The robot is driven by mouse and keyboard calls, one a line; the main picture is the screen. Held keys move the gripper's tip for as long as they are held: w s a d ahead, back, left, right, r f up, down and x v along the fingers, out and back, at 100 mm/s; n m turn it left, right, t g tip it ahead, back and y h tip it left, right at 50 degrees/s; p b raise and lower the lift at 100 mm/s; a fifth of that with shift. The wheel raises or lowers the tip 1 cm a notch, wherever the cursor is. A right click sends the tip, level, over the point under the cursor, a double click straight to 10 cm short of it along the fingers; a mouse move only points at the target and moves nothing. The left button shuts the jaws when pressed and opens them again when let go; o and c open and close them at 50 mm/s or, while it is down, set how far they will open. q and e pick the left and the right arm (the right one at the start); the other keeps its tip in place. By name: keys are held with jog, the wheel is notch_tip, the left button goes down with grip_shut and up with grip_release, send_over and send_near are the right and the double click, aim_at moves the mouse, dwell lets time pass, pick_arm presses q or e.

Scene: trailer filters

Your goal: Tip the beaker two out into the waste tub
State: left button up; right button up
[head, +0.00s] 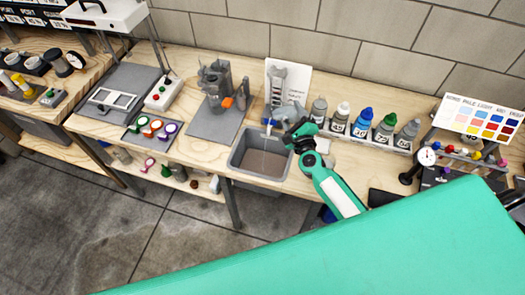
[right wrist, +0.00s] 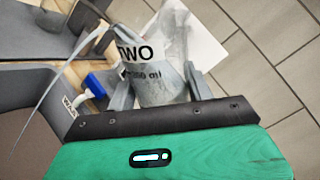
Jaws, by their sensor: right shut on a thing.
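Beaker two (head: 287,112) is a grey translucent beaker, held tilted over the right part of the waste tub's back rim. It also shows in the right wrist view (right wrist: 155,75), with the word TWO on its white label. My right gripper (head: 298,128) is shut on it, one finger on each side. A thin pale stream runs from its lip down into the waste tub (head: 243,172), a grey open box set in the bench. The tub's edge and part of its label show at the left of the wrist view. The liquid level in the beaker is unclear. My left gripper is out of view.
A row of dropper bottles (head: 362,122) stands right of the beaker, and a propped white card is behind it. A grey stand device (head: 215,85) is left of the tub. A dial gauge (head: 427,157) stands farther right.

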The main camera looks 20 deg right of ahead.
aim_at(287, 121)
jog(key=shift+f+n, duration=0.15)
jog(key=shift+n, duration=0.75)
dwell(0.5)
jog(key=shift+r+n+p, duration=0.55)
jog(key=shift+n+p, duration=0.35)
jog(key=shift+n, duration=0.1)
dwell(0.9)
jog(key=shift+a+f+n+y+b, duration=0.1)
jog(key=shift+a+f+n+b, duration=0.25)
jog(key=shift+f, duration=0.25)
jog(key=shift+a+f+n+y+b, duration=0.1)
jog(key=shift+a+f+n+b, duration=0.15)
jog(key=shift+f+b, duration=0.25)
jog(key=shift+a+f+n+y+b, duration=0.1)
jog(key=shift+a+f+n+b, duration=0.15)
jog(key=shift+f, duration=0.4)
jog(key=shift+a+f+n, duration=0.1)
jog(key=shift+f+n, duration=0.15)
jog(key=shift+n, duration=0.7)
dwell(1.1)
jog(key=f+b, duration=0.1)
jog(key=f+n+b, duration=0.1)
jog(key=f, duration=0.1)
jog(key=f+n+b, duration=0.1)
jog(key=f, duration=0.1)
jog(key=shift+a+b, duration=0.3)
jog(key=shift+b, duration=0.05)
dwell(0.7)
